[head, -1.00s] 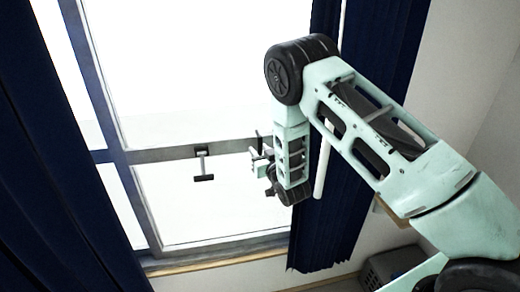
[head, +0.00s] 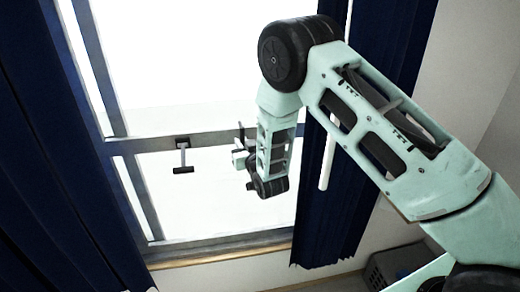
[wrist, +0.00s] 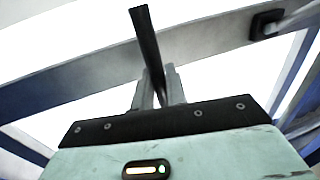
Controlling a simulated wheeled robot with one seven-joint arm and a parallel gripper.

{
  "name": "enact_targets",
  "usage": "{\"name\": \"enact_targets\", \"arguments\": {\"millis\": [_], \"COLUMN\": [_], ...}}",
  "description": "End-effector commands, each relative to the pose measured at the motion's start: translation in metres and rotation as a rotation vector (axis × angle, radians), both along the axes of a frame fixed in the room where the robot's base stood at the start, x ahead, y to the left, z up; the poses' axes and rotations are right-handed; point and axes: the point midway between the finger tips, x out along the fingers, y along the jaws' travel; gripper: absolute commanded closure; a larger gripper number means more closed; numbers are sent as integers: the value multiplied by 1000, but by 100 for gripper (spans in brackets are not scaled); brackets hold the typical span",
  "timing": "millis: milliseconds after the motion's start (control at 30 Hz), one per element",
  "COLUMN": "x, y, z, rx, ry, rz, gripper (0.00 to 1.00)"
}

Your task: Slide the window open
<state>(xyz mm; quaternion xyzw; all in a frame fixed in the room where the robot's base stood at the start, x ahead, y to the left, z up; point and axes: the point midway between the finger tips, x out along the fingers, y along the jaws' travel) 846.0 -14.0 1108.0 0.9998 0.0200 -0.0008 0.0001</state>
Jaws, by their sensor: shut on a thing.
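The window sash (head: 150,142) is a grey-blue frame with bright panes and a horizontal rail. A dark T-shaped handle (head: 183,157) sticks out from the rail, left of my gripper. My gripper (head: 241,148) is at the rail and shut on a second dark handle. In the wrist view my gripper's fingers (wrist: 158,85) close around that upright dark bar handle (wrist: 146,35), in front of the rail (wrist: 95,70). The other handle's dark mount (wrist: 266,24) shows at upper right. The fingertips are small in the head view.
Dark blue curtains hang at the left (head: 50,160) and right (head: 325,215) of the window. A white rod (head: 327,160) hangs by the right curtain. A wooden sill (head: 220,254) runs below. A grey crate (head: 392,265) stands at lower right.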

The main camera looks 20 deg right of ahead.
Motion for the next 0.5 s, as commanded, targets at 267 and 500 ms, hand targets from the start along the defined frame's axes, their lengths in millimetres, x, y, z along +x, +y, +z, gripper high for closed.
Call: {"name": "enact_targets", "arguments": {"millis": [267,500], "x": [15,24], "y": [90,142], "z": [-5,-3], "rx": [7,4], "ry": [-8,-5], "rz": [13,11], "gripper": [100,100]}}
